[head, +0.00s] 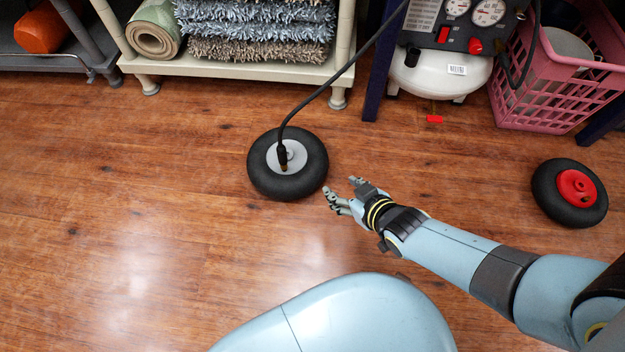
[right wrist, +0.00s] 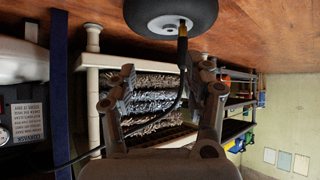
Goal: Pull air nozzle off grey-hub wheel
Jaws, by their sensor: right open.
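The grey-hub wheel (head: 263,181) lies on the wood floor in the head view, a black tyre around a grey hub. The air nozzle (head: 283,158) stands at the hub, its brass tip against the valve area, with a black hose rising from it. My right gripper (head: 343,193) is open and empty, just right of the wheel and apart from it. In the right wrist view the wheel (right wrist: 150,28) is at the top, and the nozzle (right wrist: 182,30) shows above and between the open fingers (right wrist: 170,88). My left gripper is out of view.
An air compressor (head: 440,78) and a pink basket (head: 540,112) stand at the back right. A red-hub wheel (head: 545,190) lies at the right. A cream shelf (head: 230,72) with mats is behind. The floor at left is clear.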

